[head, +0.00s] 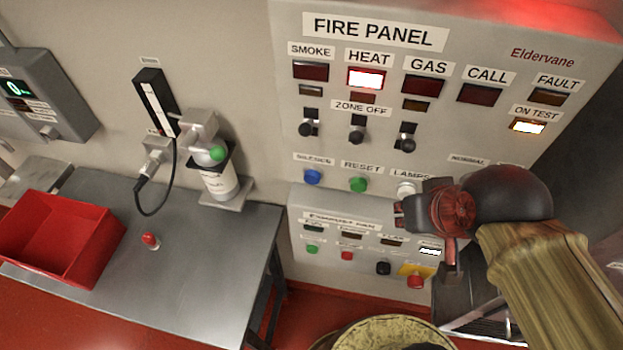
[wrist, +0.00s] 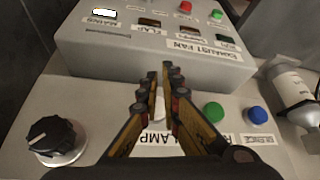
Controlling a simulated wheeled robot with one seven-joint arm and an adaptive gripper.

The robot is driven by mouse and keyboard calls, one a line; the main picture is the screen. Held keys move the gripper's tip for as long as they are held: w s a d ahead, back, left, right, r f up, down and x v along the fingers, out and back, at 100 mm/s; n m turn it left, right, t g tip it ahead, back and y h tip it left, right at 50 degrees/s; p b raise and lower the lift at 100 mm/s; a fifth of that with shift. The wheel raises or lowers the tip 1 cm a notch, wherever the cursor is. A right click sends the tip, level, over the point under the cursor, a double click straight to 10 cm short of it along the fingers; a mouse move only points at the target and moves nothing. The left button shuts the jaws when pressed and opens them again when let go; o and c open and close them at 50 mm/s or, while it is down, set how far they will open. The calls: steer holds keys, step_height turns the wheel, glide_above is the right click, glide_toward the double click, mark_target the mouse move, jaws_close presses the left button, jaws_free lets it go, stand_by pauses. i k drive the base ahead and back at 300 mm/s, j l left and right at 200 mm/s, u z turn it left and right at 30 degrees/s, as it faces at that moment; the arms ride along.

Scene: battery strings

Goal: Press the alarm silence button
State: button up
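The alarm silence button is the blue round button (head: 313,177) under the label "SILENCE" on the fire panel (head: 460,140). It is leftmost in its row in the head view, and it also shows at the right in the wrist view (wrist: 257,114). My gripper (head: 403,214) is to the right of it, in front of the panel near the white lamp button (head: 406,188). In the wrist view my gripper's fingers (wrist: 160,72) come together at the tips with nothing visible held. The fingers partly cover the white button, and contact there cannot be told.
The green reset button (head: 358,184) sits between the blue and white ones. A lower box (head: 330,251), labelled for an exhaust fan, juts out beneath. A black knob (wrist: 57,138) is at the left in the wrist view. A metal table (head: 195,270) with a red bin (head: 62,238) stands left.

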mark_target(313, 177)
steer(key=k, duration=0.4)
steer(key=k+j, duration=0.15)
steer(key=j, duration=0.3)
steer(key=k+j, duration=0.1)
steer(key=j, duration=0.3)
steer(key=k+j, duration=0.1)
steer(key=j, duration=0.35)
steer(key=k+j, duration=0.15)
steer(key=j, duration=0.25)
